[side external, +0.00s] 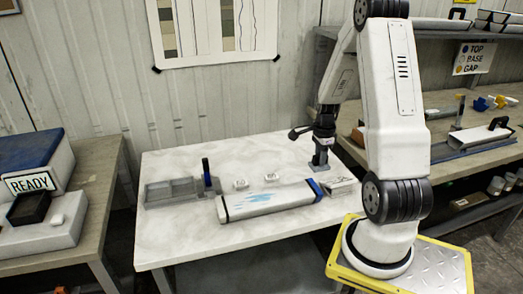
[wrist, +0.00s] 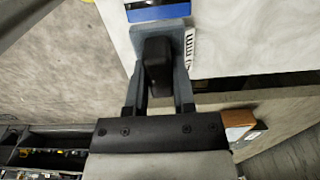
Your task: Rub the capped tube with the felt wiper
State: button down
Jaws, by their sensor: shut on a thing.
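The capped tube (side external: 275,202) lies on the white table, long and pale, with a dark cap at its left end and a blue cap (side external: 315,188) at its right end. A blue smear (side external: 258,197) marks its upper face. My gripper (side external: 321,153) is just behind the tube's right end. In the wrist view my gripper (wrist: 158,78) is shut on the black handle of the felt wiper (wrist: 157,58), which has a grey-blue pad. The blue cap (wrist: 158,12) shows just beyond the pad. The pad's underside is hidden, and I cannot tell whether it touches the table.
A grey tray (side external: 170,192) and an upright blue-and-black tool (side external: 207,174) stand at the table's left. Two small white pieces (side external: 241,183) lie behind the tube. A pale marked block (side external: 341,186) sits right of its blue cap. The front left tabletop is clear.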

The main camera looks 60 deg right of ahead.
jog(key=c, duration=1.1)
grip_release()
jog(key=shift+c, duration=0.2)
grip_shut()
jog(key=w+a, duration=1)
jog(key=shift+w+a+r, duration=0.15)
jog(key=shift+w+a, duration=0.05)
jog(key=shift+a, duration=0.1)
